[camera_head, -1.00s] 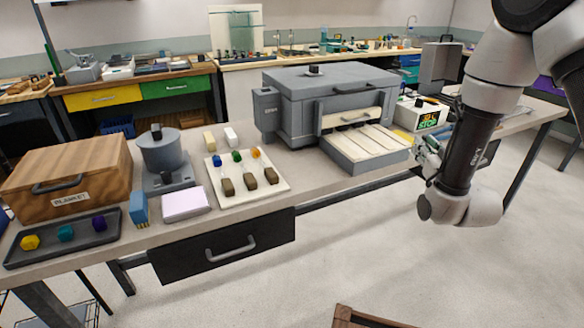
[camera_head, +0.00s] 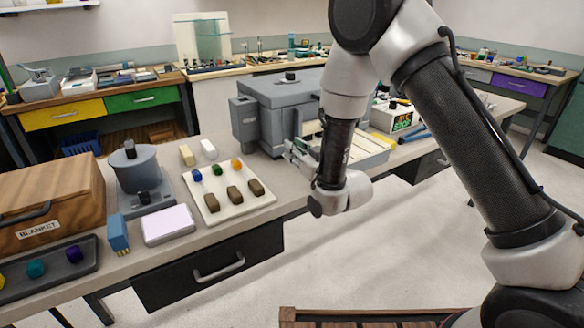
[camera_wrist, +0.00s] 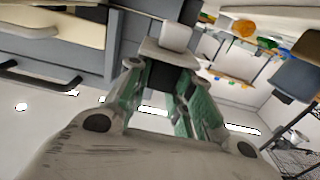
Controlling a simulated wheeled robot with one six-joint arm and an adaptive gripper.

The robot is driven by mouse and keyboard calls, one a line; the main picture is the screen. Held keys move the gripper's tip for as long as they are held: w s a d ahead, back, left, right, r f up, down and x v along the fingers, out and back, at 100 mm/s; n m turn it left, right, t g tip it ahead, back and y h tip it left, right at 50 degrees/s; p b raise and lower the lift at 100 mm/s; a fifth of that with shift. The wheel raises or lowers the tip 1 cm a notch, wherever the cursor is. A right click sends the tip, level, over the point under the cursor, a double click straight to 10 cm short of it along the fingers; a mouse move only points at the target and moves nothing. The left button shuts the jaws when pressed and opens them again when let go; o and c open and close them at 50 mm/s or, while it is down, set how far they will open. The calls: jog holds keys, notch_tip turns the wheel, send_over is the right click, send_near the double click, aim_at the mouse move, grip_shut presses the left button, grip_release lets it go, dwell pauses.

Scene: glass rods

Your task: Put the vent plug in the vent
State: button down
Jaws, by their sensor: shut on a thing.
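My gripper (camera_head: 298,152) is in front of the grey oven (camera_head: 290,100), by the near left end of its tray, and partly hidden by my own arm. In the wrist view its green-padded fingers (camera_wrist: 160,68) are closed on a pale grey stepped block (camera_wrist: 166,53), which looks like the vent plug. Its lower part is wide and its upper part (camera_wrist: 177,36) is narrower. The block cannot be made out in the head view. I cannot tell where the vent opening is.
Left of the oven are a cream block (camera_head: 187,155), a white block (camera_head: 208,149) and a white board (camera_head: 215,214) with coloured knobs and brown blocks. A grey pot-like device (camera_head: 139,170) stands farther left. Open floor lies before the bench.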

jog(key=shift+f, duration=2.45)
jog(key=shift+f, duration=0.15)
jog(key=c, duration=1.3)
grip_release()
jog(key=shift+o, duration=0.2)
jog(key=shift+d, duration=0.1)
